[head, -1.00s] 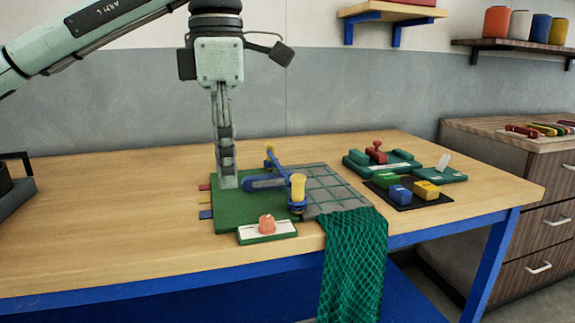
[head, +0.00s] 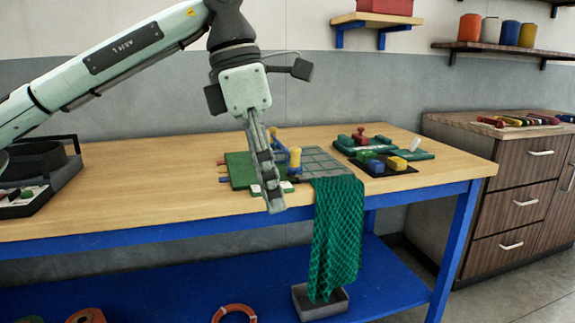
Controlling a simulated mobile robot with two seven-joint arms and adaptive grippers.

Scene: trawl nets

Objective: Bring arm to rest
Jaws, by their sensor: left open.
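My left gripper (head: 272,206) hangs from the left arm, fingers pointing down, in front of the green board on the workbench. It is seen nearly edge-on, open, with nothing visible between its fingers. It covers part of the green board (head: 238,170) and of a small white-edged block at the board's front. A yellow-capped post (head: 295,158) with blue parts stands just right of the gripper. The green net (head: 338,215) lies off the grey gridded plate (head: 318,164) and hangs over the bench's front edge. My right gripper does not show.
A black mat (head: 388,166) with coloured blocks and a green tray with a red stamp-like piece lie at the right. A dark tray (head: 40,185) stands at the left. A grey bin (head: 318,303) sits below the net. The bench's left middle is clear.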

